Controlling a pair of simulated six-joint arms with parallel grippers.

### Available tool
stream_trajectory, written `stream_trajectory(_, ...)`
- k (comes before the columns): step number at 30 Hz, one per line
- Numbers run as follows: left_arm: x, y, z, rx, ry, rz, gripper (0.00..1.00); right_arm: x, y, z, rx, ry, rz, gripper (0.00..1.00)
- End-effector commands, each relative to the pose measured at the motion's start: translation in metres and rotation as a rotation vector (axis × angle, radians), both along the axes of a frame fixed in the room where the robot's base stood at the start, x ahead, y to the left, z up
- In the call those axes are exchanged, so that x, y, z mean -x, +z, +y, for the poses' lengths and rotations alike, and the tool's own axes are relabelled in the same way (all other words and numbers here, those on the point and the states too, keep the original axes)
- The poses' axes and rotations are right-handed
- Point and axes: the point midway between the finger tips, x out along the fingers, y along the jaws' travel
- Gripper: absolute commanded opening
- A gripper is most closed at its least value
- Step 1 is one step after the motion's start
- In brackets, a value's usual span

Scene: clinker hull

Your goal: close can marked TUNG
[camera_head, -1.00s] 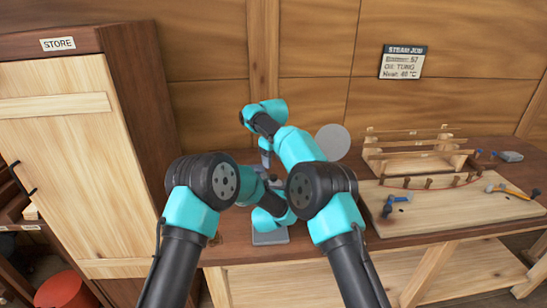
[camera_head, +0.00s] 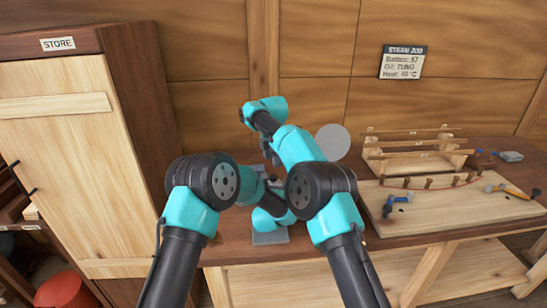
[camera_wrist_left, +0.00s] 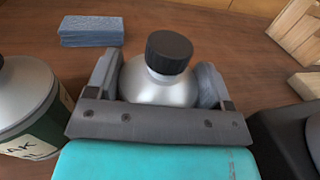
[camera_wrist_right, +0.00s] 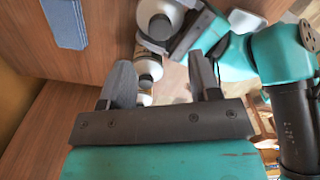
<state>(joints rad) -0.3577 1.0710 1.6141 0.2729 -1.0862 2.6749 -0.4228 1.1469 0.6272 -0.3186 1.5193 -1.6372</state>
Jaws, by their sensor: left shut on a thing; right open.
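My left gripper (camera_wrist_left: 157,82) is shut around the sides of a silver can (camera_wrist_left: 150,90) with a black cap (camera_wrist_left: 169,52) on its neck. The label of this can is hidden, so I cannot read TUNG on it. In the head view my arms mostly hide it; the left gripper (camera_head: 273,181) is low over the bench. My right gripper (camera_wrist_right: 160,75) is open and empty, its fingers pointing toward the cans. In the right wrist view the held can (camera_wrist_right: 160,20) is beyond the fingertips. In the head view the right gripper (camera_head: 270,152) is above the left one.
A green-labelled can (camera_wrist_left: 30,105) ending in "AK" stands left of the held can. A blue-grey block (camera_wrist_left: 91,31) lies behind. Another capped can (camera_wrist_right: 149,66) shows in the right wrist view. A wooden rack (camera_head: 415,152) and board with tools (camera_head: 450,205) lie right.

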Motion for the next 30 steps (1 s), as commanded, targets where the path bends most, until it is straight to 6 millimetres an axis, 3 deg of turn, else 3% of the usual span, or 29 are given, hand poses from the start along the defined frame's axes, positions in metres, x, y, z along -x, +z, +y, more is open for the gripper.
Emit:
stream_trajectory(10,0.0,0.0,0.0,0.0,0.0,-0.001,0.08,0.0,0.002,0.0,0.0,0.33,0.0,0.57)
stream_trajectory(23,0.0,0.0,0.0,0.0,0.0,-0.001,0.08,0.0,0.002,0.0,0.0,0.357,0.0,0.57)
stream_trajectory(30,0.0,0.0,0.0,0.0,0.0,-0.001,0.08,0.0,-0.011,0.0,0.0,0.357,0.002,0.57)
